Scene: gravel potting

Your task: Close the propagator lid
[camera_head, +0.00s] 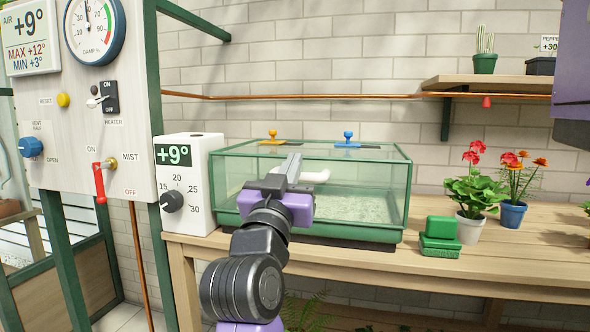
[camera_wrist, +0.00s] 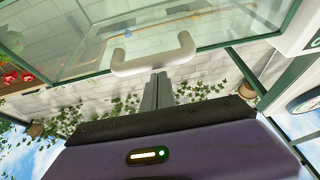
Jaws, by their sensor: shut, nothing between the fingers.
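The propagator is a glass box with a green frame (camera_head: 406,205) on the bench, with pale gravel-like material inside. Its glass top looks roughly level in the head view; I cannot tell whether any gap is under the lid. A white U-shaped handle (camera_head: 318,176) shows at the front and on the glass panel in the wrist view (camera_wrist: 150,64). My gripper (camera_head: 294,160) is shut and empty in front of the glass, left of the handle in the head view. In the wrist view its fingertips (camera_wrist: 158,76) are right at the handle's bar; contact is unclear.
Yellow (camera_head: 272,138) and blue (camera_head: 348,139) knobs stand on the propagator's top. A white thermostat box (camera_head: 187,183) is close on its left. A green block (camera_head: 440,238) and potted red flowers (camera_head: 470,228) stand to its right. The bench front (camera_head: 480,278) is mostly clear.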

